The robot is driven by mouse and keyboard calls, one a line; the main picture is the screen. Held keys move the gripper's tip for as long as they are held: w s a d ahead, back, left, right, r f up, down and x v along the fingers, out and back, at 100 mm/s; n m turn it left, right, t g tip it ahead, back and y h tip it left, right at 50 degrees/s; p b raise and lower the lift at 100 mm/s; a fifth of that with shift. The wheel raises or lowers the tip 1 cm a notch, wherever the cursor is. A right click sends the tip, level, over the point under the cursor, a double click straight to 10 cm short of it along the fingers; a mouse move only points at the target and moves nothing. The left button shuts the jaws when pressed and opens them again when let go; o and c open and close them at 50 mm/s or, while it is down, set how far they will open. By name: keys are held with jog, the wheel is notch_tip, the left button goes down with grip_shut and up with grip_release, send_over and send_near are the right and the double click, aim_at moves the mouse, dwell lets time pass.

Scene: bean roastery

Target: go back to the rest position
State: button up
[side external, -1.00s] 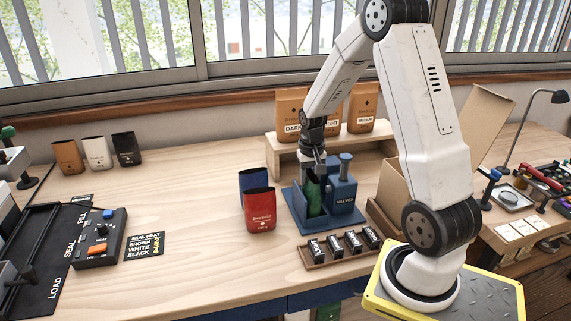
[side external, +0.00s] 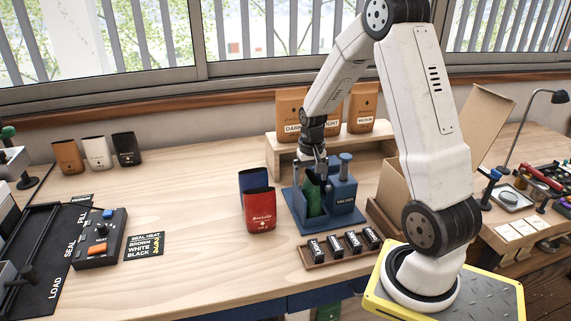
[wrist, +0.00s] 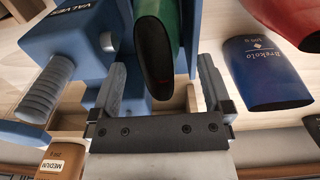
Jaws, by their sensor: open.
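My gripper (side external: 320,171) is open above the blue valve station (side external: 344,194) on the bench. In the wrist view my gripper (wrist: 163,85) has its two fingers apart, with the open top of the green bag (wrist: 155,52) showing between and beyond them. The green bag (side external: 314,194) stands upright in the blue station, just below the fingers. Whether the fingers touch the bag I cannot tell, but they are not closed on it.
A red bag (side external: 259,210) and a blue bag (side external: 252,180) stand left of the station. A wooden tray (side external: 318,262) of small black pieces lies in front. A wooden shelf (side external: 283,146) with brown bags stands behind.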

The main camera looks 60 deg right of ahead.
jog(key=shift+r, duration=3.4)
jog(key=s+a+f+n+t, duration=0.1)
jog(key=a+n, duration=0.3)
jog(key=a, duration=0.7)
jog(key=s+a+f+n+t, duration=0.1)
jog(key=a+n, duration=0.4)
jog(key=a, duration=0.7)
jog(key=shift+s+a+f+t, duration=0.3)
jog(key=shift+s+f, duration=0.35)
jog(key=shift+s, duration=0.45)
